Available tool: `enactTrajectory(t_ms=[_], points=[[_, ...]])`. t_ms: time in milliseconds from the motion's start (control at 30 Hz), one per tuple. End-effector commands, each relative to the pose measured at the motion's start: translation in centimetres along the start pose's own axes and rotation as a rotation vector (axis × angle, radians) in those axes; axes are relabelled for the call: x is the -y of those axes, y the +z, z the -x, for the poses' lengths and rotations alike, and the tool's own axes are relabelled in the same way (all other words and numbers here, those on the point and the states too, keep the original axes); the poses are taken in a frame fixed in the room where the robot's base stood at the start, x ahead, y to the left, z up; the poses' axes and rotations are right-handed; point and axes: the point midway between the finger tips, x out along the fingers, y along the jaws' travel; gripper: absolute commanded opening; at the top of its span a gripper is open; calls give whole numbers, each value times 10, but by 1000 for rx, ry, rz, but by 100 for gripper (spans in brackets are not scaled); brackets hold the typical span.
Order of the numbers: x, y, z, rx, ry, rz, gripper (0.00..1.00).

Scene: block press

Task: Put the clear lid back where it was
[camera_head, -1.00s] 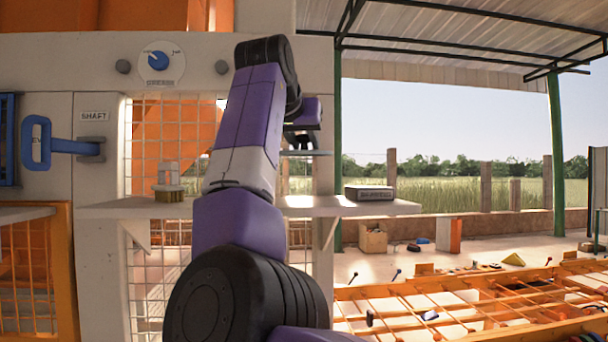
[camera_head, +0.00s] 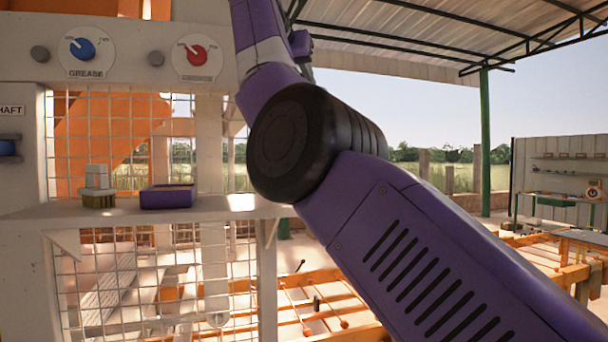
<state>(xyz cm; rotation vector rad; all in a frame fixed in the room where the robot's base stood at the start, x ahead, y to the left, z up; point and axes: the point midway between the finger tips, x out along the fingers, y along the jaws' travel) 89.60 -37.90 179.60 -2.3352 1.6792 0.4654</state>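I cannot make out the clear lid in this view. A small purple box (camera_head: 168,197) with a yellowish top or inside sits on the pale shelf (camera_head: 240,206). A small stack of pale and yellowish blocks (camera_head: 98,188) stands on the shelf just left of it. My arm covers the shelf's right end.
Above the shelf are a blue GREASE dial (camera_head: 83,48) and a red dial (camera_head: 197,56). A wire mesh (camera_head: 110,130) stands behind the shelf. Orange bars (camera_head: 330,290) lie low beyond it. A workbench with a backboard (camera_head: 560,175) stands far right.

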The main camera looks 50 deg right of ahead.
Motion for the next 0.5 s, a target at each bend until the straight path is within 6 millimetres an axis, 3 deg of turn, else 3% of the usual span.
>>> enactTrajectory(t_ms=[100,500], points=[[-22,-7,-11,-1,85,-31,0],[-18,31,-24,0,122,-53,0]])
